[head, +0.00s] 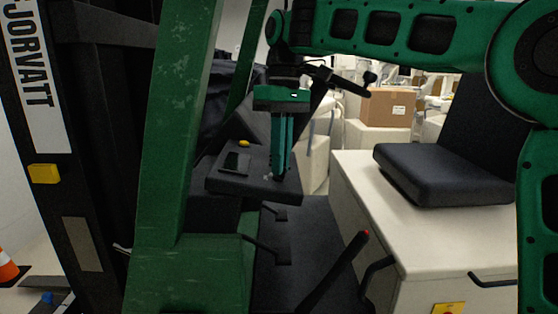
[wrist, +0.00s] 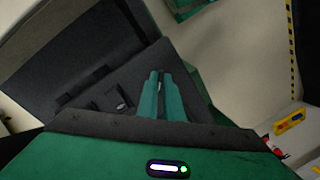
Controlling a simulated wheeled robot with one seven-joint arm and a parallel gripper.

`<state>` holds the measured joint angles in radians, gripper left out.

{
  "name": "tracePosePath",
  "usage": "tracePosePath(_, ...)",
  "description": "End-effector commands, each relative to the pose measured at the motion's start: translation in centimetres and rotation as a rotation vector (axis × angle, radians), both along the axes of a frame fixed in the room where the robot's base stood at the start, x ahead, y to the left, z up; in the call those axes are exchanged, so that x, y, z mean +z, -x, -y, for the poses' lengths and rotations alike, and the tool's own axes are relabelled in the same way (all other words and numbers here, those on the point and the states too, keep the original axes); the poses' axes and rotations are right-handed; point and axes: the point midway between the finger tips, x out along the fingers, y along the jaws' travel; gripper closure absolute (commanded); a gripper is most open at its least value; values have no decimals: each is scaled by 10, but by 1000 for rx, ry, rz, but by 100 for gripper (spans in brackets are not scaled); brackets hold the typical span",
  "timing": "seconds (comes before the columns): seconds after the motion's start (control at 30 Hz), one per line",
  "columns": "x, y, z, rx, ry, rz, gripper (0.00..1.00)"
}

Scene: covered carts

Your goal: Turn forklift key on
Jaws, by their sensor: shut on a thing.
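My gripper (head: 279,176) points straight down at the forklift's dark dashboard (head: 225,184), near its right side. Its two teal fingers are close together at the dashboard surface. A small pale bit, which looks like the key (head: 267,177), shows at the fingertips. The gripper is shut on the key, which the fingers mostly hide, so I cannot tell which way it is turned. In the wrist view the fingertips (wrist: 161,74) also lie close together over the dark panel, with a narrow gap between the fingers lower down.
The dashboard carries a yellow button (head: 244,143) and a dark flat panel (head: 236,163). A green mast post (head: 178,120) stands left of it. A black seat (head: 440,172) on a cream base is at right. A black lever (head: 340,268) with a red tip rises below.

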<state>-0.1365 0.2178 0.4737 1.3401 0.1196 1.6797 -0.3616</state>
Motion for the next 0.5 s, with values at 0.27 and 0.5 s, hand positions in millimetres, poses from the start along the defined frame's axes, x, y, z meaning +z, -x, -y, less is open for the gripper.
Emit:
tracePosePath(0.27, 1, -5, 2, -207, -8, -33, 100)
tracePosePath(0.5, 0, -5, 2, -311, -8, -56, 100)
